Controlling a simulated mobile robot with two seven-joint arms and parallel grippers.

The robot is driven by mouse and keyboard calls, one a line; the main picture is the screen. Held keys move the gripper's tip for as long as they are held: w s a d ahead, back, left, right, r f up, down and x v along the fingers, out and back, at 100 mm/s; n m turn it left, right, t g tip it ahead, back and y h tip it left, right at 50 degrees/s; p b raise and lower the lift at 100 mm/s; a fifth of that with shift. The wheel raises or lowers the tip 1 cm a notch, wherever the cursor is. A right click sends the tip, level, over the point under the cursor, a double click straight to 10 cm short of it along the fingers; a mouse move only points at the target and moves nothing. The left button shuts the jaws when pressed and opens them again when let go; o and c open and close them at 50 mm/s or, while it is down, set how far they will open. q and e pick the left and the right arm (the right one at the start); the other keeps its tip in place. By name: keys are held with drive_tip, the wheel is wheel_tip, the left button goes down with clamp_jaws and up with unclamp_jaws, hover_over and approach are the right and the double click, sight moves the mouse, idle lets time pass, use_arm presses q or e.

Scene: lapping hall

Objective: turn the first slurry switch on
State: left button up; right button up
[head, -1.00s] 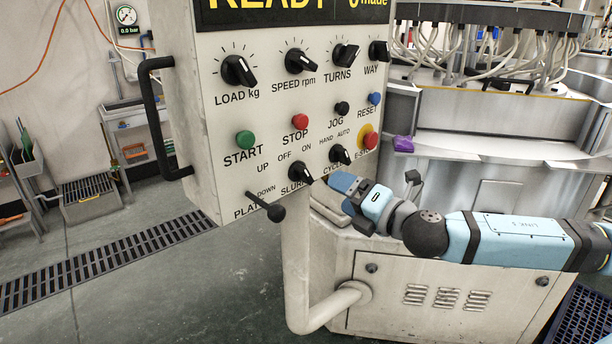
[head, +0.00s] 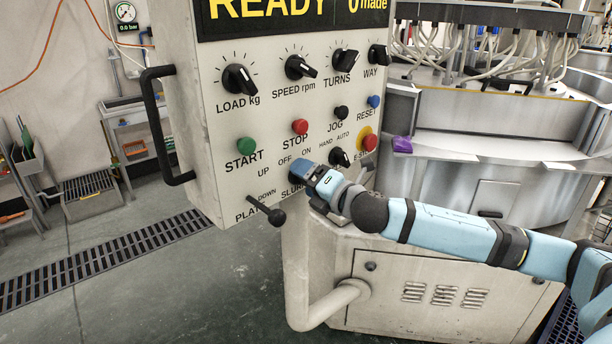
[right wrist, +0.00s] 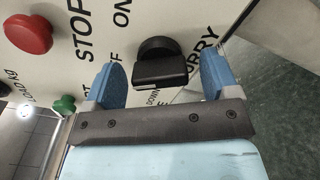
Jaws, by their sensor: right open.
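The slurry switch is a black rotary knob on the pale control panel (head: 205,110), under the OFF and ON labels. In the head view my right gripper (head: 300,173) covers it. In the right wrist view the slurry switch (right wrist: 160,63) sits between the two blue fingers of my right gripper, with a gap visible on each side. The gripper is open and holds nothing. A pale line shows on the knob's near edge; I cannot tell for sure which label it points to. My left gripper is not in view.
The cycle knob (head: 339,157) and the red emergency stop (head: 369,143) are close to the right. The platen lever (head: 276,215) sticks out at the lower left. Green START (head: 246,146) and red STOP (head: 300,127) buttons are above. A black handle (head: 155,120) is on the panel's left side.

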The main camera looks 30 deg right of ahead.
drive_tip(key=shift+w+a, duration=0.1)
drive_tip(key=shift+w, duration=0.25)
drive_tip(key=shift+c, duration=0.2)
drive_tip(key=c, duration=0.9)
